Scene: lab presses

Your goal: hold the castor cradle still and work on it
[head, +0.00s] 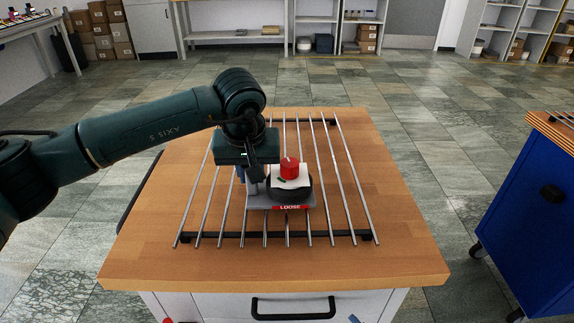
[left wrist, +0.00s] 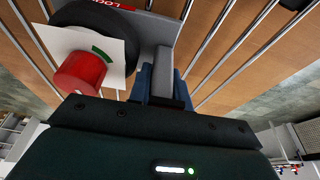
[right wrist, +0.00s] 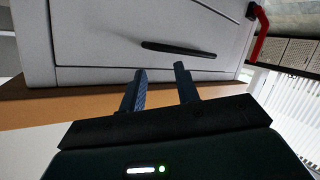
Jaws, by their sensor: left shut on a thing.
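The castor cradle (head: 256,201) is a grey bracket on the metal rods, with a red front label reading LOOSE. It holds a black castor wheel (head: 303,190). A white plate with a green mark and a red knob (head: 289,167) sits over the wheel. The knob also shows in the left wrist view (left wrist: 80,73). My left gripper (head: 254,180) reaches down at the cradle's left side. Its blue fingers (left wrist: 162,84) are shut on the cradle's grey upright. My right gripper (right wrist: 161,80) is open and empty, facing a light grey cabinet front. It cannot be made out in the head view.
Several parallel metal rods (head: 346,180) lie on black crossbars over a wooden bench top (head: 400,255). The wood in front of and right of the rods is bare. A drawer with a black handle (head: 293,308) is below. A blue cabinet (head: 530,205) stands at the right.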

